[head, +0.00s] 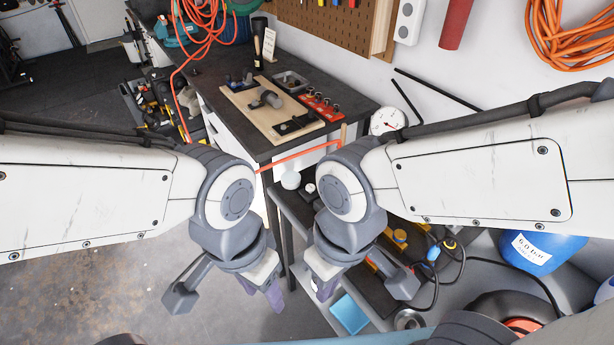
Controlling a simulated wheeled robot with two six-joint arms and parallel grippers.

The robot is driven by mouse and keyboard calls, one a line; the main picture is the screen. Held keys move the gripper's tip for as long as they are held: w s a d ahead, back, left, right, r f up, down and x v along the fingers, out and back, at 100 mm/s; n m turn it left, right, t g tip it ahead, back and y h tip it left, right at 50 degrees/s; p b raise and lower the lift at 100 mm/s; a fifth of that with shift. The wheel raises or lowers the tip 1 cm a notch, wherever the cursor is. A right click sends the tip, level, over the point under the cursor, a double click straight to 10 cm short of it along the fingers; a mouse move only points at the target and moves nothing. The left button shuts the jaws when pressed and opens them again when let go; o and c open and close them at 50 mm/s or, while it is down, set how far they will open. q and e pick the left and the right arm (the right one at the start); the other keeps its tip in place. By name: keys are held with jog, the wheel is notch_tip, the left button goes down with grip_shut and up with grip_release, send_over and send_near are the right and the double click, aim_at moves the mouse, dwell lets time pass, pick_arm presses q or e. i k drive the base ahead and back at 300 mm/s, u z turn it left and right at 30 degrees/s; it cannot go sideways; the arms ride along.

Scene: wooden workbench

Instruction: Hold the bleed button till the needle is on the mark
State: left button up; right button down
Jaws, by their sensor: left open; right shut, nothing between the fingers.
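A round white gauge (386,121) with a dark and red needle stands at the bench's back right corner, by the wall. Its scale and mark are too small to read. A blue tank (553,246) at right bears a label (532,249) that reads "6.0 bar". I cannot tell for sure which part is the bleed button; a yellow-orange knob (400,236) shows below my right forearm. My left gripper (262,293) is open, pointing down in front of the bench. My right gripper (321,290) is shut and empty, pointing down just right of it. Neither visibly touches anything.
The dark workbench (351,106) holds a wooden board (238,97) with parts and a red strip (322,106) of knobs. A lower shelf (285,200) carries a white ball (291,180). A black hose (455,275) and a light-blue item (349,314) lie at lower right. Floor at left is clear.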

aim_at(310, 188)
jog(key=u, duration=0.5)
jog(key=k, duration=0.55)
jog(key=u, duration=0.65)
jog(key=i, duration=1.25)
jog(key=z, duration=1.15)
jog(key=i, duration=0.7)
jog(key=z, duration=0.8)
